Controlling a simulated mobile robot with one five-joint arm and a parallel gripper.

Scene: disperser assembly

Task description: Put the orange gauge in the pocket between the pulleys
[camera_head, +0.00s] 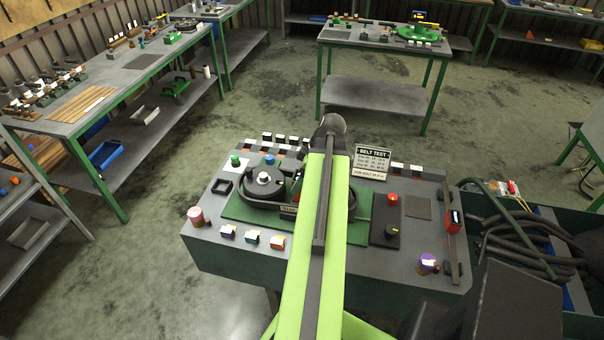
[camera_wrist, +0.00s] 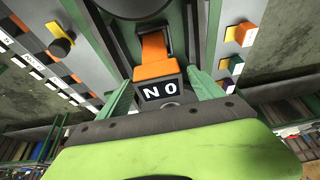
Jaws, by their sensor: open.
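The orange gauge (camera_wrist: 154,45) shows in the wrist view, with an orange head bearing a black label marked "N O". Its far part reaches toward a dark recess in the green plate; I cannot tell how deep it sits. My gripper (camera_wrist: 160,80) is open, with one green finger on each side of the gauge head. Gaps show between the fingers and the head. In the head view my arm hides the gripper and most of the space between the pulleys. The left pulley (camera_head: 263,180) shows on the green base plate (camera_head: 237,208).
The grey bench (camera_head: 215,255) carries purple, teal and orange-topped blocks (camera_head: 252,237) along the front. A belt test sign (camera_head: 371,162) stands at the back. A black control box with a red button (camera_head: 392,198) is right of my arm. A bin of hoses (camera_head: 520,240) lies further right.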

